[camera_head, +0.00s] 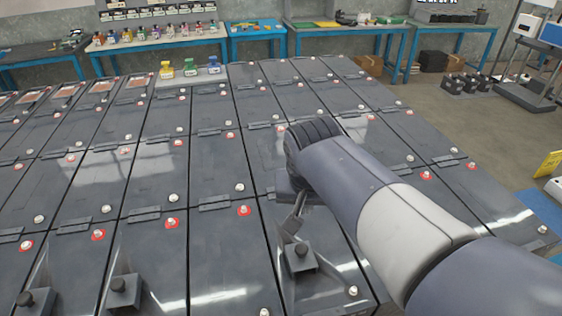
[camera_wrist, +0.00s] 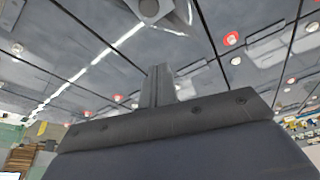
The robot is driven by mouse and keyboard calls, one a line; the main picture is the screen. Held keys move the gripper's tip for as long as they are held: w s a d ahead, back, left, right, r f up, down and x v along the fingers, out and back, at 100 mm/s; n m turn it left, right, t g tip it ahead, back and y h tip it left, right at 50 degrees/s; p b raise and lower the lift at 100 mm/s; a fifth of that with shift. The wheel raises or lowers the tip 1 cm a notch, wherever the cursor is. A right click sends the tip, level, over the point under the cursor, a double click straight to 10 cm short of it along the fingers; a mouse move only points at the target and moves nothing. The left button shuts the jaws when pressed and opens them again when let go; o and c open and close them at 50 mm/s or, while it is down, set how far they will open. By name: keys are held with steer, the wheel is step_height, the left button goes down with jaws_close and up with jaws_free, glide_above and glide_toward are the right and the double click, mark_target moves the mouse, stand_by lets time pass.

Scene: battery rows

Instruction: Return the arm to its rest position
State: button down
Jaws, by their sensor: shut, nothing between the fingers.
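My arm (camera_head: 395,220) reaches in from the lower right over the rows of dark grey batteries (camera_head: 215,160). My gripper (camera_head: 294,226) hangs below the wrist, over a battery near the front. In the wrist view its fingers (camera_wrist: 160,70) are together with nothing between them. Just below the fingers in the head view stands a grey bracket with a black knob (camera_head: 300,256). The bracket also shows at the top of the wrist view (camera_wrist: 150,8). I cannot tell whether the fingers touch it. The arm hides part of the rows on the right.
Two more knobbed brackets (camera_head: 122,287) (camera_head: 37,300) stand at the lower left. Batteries carry white and red-ringed terminals. Small yellow, green and blue items (camera_head: 190,68) stand at the back. Workbenches (camera_head: 160,38) line the wall; open floor (camera_head: 445,115) lies to the right.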

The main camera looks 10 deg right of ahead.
stand_by(0.3)
steer(key=x, duration=1)
steer(key=shift+s+p, duration=0.1)
steer(key=shift+p, duration=0.2)
steer(key=shift+s+a, duration=0.15)
steer(key=shift+s, duration=0.2)
steer(key=shift+s+a, duration=0.2)
steer(key=shift+s, duration=0.4)
steer(key=shift+s+a, duration=0.15)
steer(key=shift+s, duration=0.45)
